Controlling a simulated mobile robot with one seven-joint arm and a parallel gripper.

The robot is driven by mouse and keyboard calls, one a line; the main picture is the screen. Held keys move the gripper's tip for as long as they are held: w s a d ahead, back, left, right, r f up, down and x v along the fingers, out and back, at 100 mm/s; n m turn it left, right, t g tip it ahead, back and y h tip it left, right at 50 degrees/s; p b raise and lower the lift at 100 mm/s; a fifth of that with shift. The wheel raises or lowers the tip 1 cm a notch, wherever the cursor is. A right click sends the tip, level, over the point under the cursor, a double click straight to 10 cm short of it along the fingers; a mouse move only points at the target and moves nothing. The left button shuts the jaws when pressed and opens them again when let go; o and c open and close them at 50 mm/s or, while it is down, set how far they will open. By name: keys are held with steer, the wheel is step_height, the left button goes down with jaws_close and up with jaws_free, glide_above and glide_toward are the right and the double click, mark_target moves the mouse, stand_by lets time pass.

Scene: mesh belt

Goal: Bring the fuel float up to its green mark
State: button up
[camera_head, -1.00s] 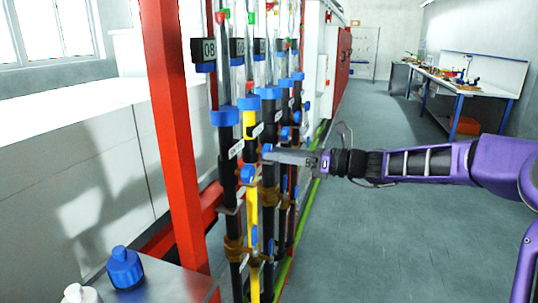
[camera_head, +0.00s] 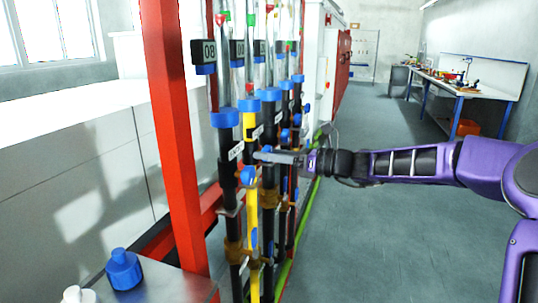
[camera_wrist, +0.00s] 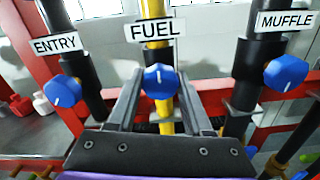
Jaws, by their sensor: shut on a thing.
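The fuel line is a yellow pipe (camera_head: 252,212) with a FUEL label (camera_wrist: 155,30) and a blue knob (camera_wrist: 160,80) below it. My gripper (camera_wrist: 161,88) is shut on this knob, a finger on each side; a white line on the knob points roughly upward. In the head view my gripper (camera_head: 268,156) reaches in from the right and hides most of the knob. Above the yellow pipe's blue collar is a clear tube (camera_head: 251,55). A small red float (camera_head: 249,87) sits low in it, and a green mark (camera_head: 252,19) is near its top, well above the float.
The ENTRY knob (camera_wrist: 62,90) is left of my fingers and the MUFFLE knob (camera_wrist: 286,72) right, both close. A red post (camera_head: 170,130) stands left of the pipes. Bottles (camera_head: 124,268) stand on a ledge at lower left. The floor (camera_head: 400,230) at right is clear.

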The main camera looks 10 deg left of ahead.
steer(key=shift+n, duration=0.3)
jaws_close()
steer(key=n+b, duration=0.3)
steer(key=n, duration=0.2)
steer(key=shift+f+n, duration=0.1)
steer(key=shift+n, duration=0.3)
steer(key=n+b, duration=0.1)
steer(key=n, duration=0.1)
steer(key=shift+n, duration=0.3)
steer(key=n+b, duration=0.1)
steer(key=n, duration=0.2)
steer(key=shift+n, duration=0.3)
steer(key=n, duration=0.3)
steer(key=shift+n, duration=0.3)
steer(key=n, duration=0.3)
steer(key=shift+w+r+n, duration=0.1)
steer(key=shift+r+n, duration=0.1)
steer(key=shift+n, duration=0.1)
steer(key=n, duration=0.6)
steer(key=shift+n, duration=0.3)
